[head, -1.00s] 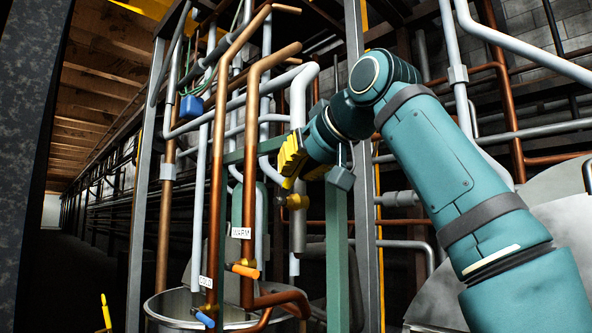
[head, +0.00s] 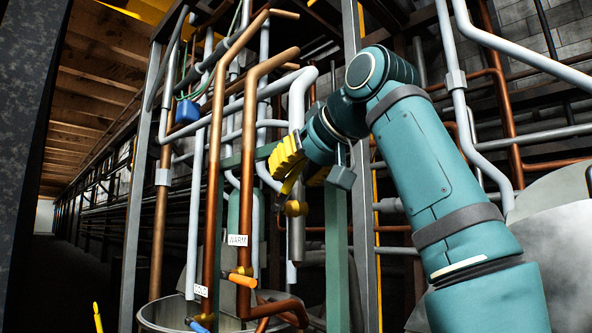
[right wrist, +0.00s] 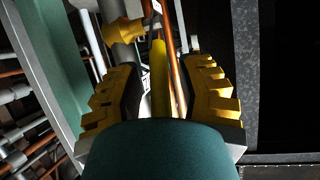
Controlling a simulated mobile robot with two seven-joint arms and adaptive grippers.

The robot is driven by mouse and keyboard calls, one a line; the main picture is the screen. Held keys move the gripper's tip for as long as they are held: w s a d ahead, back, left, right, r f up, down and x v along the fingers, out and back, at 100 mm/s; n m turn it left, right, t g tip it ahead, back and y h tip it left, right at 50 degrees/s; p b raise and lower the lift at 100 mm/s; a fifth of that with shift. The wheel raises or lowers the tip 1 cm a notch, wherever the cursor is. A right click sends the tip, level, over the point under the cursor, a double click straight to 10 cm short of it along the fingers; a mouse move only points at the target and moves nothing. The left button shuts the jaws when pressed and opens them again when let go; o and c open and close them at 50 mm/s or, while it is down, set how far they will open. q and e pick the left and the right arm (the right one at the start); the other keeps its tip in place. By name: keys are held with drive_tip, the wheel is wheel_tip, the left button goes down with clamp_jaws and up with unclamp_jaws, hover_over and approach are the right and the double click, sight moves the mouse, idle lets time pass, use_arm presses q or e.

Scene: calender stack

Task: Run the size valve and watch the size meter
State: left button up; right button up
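A yellow valve lever (head: 290,186) rises from a brass-yellow valve body (head: 296,208) on a grey vertical pipe. I take this as the size valve; no label on it shows. My right gripper (head: 298,168) is at the lever. In the right wrist view the lever (right wrist: 158,78) stands between the open yellow fingers of my right gripper (right wrist: 165,88), with gaps on both sides. No size meter can be made out; a blue box (head: 187,110) hangs at upper left. My left gripper is not identifiable.
Copper and grey pipes crowd around the valve. An orange-handled valve (head: 240,279) is by a WARM label (head: 237,240), and a blue-handled one (head: 198,326) is below a COLD label (head: 201,290). A green post (head: 337,260) is close right of the valve. A metal vat (head: 155,312) is below.

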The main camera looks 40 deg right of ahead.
drive_tip(key=shift+w, duration=0.1)
drive_tip(key=shift+s+r, duration=0.1)
drive_tip(key=shift+s, duration=0.15)
drive_tip(key=shift+s+a+r, duration=0.1)
drive_tip(key=shift+s+a, duration=0.05)
drive_tip(key=shift+s, duration=0.95)
drive_tip(key=s, duration=0.3)
drive_tip(key=s+a, duration=0.1)
drive_tip(key=s, duration=0.6)
drive_tip(key=shift+s+a, duration=0.2)
drive_tip(key=shift+a, duration=0.05)
